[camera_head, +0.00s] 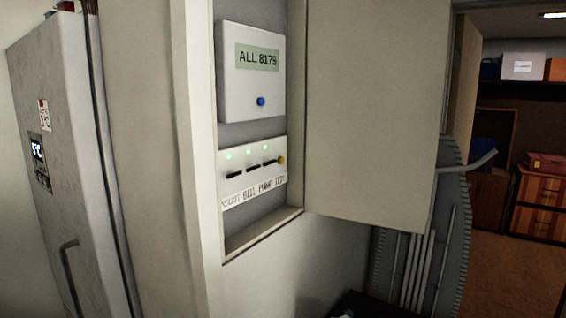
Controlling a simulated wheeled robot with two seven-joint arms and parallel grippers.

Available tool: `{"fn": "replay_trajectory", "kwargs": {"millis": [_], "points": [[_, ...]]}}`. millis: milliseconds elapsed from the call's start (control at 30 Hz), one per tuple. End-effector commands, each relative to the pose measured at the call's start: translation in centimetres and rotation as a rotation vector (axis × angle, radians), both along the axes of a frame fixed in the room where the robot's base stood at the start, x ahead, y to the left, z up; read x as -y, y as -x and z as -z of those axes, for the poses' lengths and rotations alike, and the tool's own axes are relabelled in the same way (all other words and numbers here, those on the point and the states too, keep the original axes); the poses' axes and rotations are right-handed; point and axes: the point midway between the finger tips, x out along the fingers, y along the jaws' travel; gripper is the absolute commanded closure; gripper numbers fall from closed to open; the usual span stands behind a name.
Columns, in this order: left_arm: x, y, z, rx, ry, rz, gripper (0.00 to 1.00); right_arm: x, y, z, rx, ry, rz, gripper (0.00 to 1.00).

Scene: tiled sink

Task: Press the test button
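An open wall cabinet holds two white units. The upper unit (238,98) has a display (257,57) reading "ALL 8175" and a round blue button (261,101). The lower panel (229,190) has several dark switches with green lights above them. A small yellow button (281,160) sits at its right end. A label strip (254,192) below reads "BELL PUMP" and a last word that looks like "TEST", under the yellow button. Neither of my grippers shows clearly.
The cabinet door (370,110) stands open to the right. A tall white fridge-like unit (60,160) with a handle is at the left. A grey ribbed object with pipes (420,250) stands below the door. A dark object (362,304) is at the bottom edge. Shelves and drawers (538,205) are far right.

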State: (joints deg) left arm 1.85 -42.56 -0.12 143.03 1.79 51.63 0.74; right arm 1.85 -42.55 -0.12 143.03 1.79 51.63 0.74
Motion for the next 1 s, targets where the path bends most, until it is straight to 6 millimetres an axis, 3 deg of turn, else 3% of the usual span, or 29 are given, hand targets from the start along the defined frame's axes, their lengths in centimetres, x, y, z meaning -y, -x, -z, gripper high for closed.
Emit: {"fn": "replay_trajectory", "kwargs": {"millis": [33,133,1000], "points": [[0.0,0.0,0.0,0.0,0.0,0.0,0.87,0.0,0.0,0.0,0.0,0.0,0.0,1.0],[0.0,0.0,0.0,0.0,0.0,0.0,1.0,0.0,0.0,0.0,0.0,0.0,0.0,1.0],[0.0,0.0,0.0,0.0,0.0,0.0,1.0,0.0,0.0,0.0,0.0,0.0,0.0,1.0]]}}
